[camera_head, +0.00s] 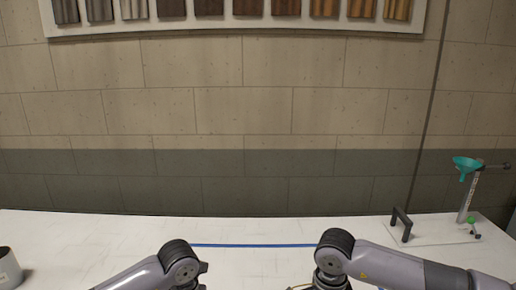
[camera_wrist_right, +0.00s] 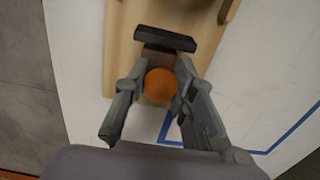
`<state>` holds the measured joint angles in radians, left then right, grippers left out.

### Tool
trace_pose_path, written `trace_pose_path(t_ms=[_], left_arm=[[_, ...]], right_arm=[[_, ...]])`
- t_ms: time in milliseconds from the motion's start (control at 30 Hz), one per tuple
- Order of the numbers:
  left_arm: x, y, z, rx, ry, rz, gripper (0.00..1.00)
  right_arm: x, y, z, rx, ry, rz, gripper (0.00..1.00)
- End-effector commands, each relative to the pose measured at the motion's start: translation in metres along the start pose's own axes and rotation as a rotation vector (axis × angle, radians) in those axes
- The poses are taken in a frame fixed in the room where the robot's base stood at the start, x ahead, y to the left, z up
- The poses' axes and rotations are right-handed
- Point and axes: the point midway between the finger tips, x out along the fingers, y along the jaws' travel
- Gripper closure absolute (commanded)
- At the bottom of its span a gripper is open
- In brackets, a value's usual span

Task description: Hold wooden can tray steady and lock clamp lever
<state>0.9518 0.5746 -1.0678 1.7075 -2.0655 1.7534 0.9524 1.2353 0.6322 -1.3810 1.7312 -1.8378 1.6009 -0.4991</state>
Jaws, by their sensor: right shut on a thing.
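In the right wrist view, the wooden tray (camera_wrist_right: 130,75) shows as a tan board at the top, with a darker brown block and a black bar (camera_wrist_right: 165,39) at its near end. A round orange knob (camera_wrist_right: 160,84), apparently the clamp lever's, sits between the fingers of my right gripper (camera_wrist_right: 161,72). This gripper is shut on the knob. The rest of the lever is hidden, and I cannot tell whether the clamp is locked. In the head view both my arms reach below the bottom edge; my left gripper, the tray and the clamp are out of sight.
The white table (camera_head: 110,235) has a blue tape line (camera_head: 260,245). A black handle (camera_head: 401,224) and a stand with a teal funnel (camera_head: 466,165) are at the right. A grey can (camera_head: 8,268) stands at the left edge. The back middle is clear.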

Motion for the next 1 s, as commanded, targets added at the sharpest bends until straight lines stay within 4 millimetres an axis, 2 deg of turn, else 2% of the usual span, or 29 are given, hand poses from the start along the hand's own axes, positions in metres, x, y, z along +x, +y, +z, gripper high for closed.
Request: trace_pose_path(t_ms=[267,700,1000], left_arm=[[0.000,0.000,-0.001,0.001,0.002,0.001,1.00],[0.001,0.003,0.000,-0.002,0.003,0.008,1.00],[0.001,0.005,0.000,-0.005,0.003,0.011,1.00]], right_arm=[[-0.001,-0.001,-0.001,0.001,0.000,-0.003,1.00],[-0.010,-0.002,-0.020,0.006,0.007,-0.003,1.00],[-0.010,-0.002,-0.022,0.007,0.010,-0.003,1.00]])
